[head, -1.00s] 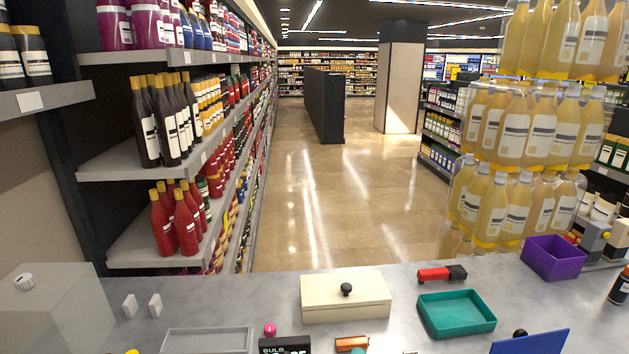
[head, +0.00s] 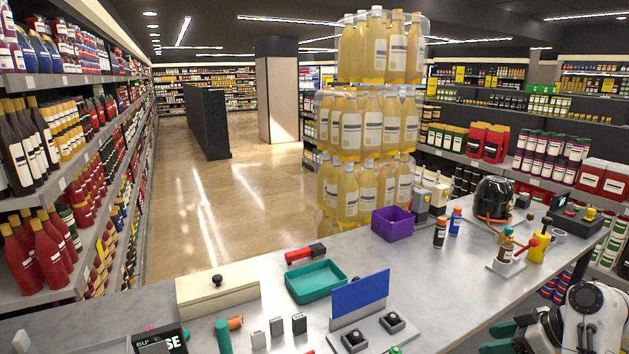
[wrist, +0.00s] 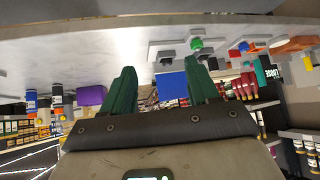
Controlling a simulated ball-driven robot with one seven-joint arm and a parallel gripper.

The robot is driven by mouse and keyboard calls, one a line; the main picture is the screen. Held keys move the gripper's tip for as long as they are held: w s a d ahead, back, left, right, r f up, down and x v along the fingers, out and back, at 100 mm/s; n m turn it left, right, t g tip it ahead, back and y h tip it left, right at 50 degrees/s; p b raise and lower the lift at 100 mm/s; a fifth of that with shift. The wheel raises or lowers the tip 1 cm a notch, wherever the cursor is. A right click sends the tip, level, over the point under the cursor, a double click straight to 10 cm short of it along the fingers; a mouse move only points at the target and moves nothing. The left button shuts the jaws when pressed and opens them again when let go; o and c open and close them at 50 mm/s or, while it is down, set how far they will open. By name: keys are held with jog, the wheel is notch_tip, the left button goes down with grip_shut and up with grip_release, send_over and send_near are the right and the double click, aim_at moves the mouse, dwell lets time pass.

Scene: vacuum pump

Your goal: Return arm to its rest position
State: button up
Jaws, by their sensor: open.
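My gripper (head: 503,337) shows at the bottom right corner of the head view, with green fingers, beside my white arm link. In the wrist view its two green fingers (wrist: 161,78) stand apart with nothing between them that they touch. The blue panel (wrist: 172,87) shows beyond the gap between the fingers. My gripper is at the near right side of the counter, apart from the objects on it. The rest of the arm is cut off by the frame edge.
The grey counter (head: 420,290) bears a blue panel (head: 360,296), a teal tray (head: 316,281), a purple bin (head: 392,224), a cream box (head: 217,288) and a black rounded device (head: 494,197). Yellow bottles (head: 365,125) are stacked behind it. Bare counter lies right of the blue panel.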

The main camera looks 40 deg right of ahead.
jog(key=w+a+f+g, duration=0.1)
jog(key=a+f+g, duration=0.1)
jog(key=a+f, duration=0.45)
jog(key=w+a+f+m+g+y, duration=0.1)
jog(key=w+a+f+g, duration=0.15)
jog(key=a, duration=0.75)
jog(key=a+f+g, duration=0.1)
jog(key=a+f, duration=0.4)
jog(key=a, duration=0.3)
jog(key=s+a+f+g+h, duration=0.2)
jog(key=s+a, duration=0.4)
jog(key=a, duration=0.1)
jog(key=shift+s+a, duration=0.35)
jog(key=shift+a, duration=0.05)
